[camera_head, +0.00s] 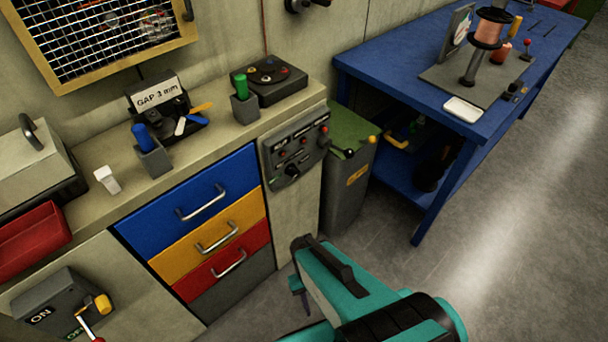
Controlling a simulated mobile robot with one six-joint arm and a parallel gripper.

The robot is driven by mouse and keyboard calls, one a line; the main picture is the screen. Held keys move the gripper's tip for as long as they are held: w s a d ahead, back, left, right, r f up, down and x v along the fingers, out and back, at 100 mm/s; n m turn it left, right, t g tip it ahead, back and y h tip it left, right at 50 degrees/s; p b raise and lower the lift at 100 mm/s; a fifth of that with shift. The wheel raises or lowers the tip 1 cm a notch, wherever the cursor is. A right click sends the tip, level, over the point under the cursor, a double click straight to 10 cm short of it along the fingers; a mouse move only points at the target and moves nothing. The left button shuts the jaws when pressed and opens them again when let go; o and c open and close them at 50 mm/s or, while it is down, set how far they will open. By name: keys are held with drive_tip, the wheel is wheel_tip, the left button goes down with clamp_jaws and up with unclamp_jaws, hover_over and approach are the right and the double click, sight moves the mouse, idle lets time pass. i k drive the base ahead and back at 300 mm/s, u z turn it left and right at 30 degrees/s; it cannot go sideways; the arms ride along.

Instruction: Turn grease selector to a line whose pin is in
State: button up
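A dark control panel (309,131) is fixed to the front of the pale bench, right of the coloured drawers. It carries small red parts, pale markings and a dark round knob (292,171) low on its left, which may be the grease selector. The markings and the knob's pointing direction are too small to read, and I cannot tell which pins are in. My teal arm reaches up from the lower right. Its dark end, which looks like my gripper (299,285), is below the panel and apart from it. Whether its fingers are open or shut does not show.
A grey-green bin (347,190) stands right of the panel, with a black-ended lever (349,153) near its top. A blue table (390,72) is beyond it. Drawers (190,207) with handles are to the left, and a switch box (55,300) is lower left. The right floor is clear.

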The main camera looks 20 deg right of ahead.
sight(291, 170)
drive_tip(key=z, duration=0.15)
drive_tip(key=k, duration=1.7)
drive_tip(key=u, duration=0.95)
drive_tip(key=i, duration=1)
drive_tip(key=u, duration=0.05)
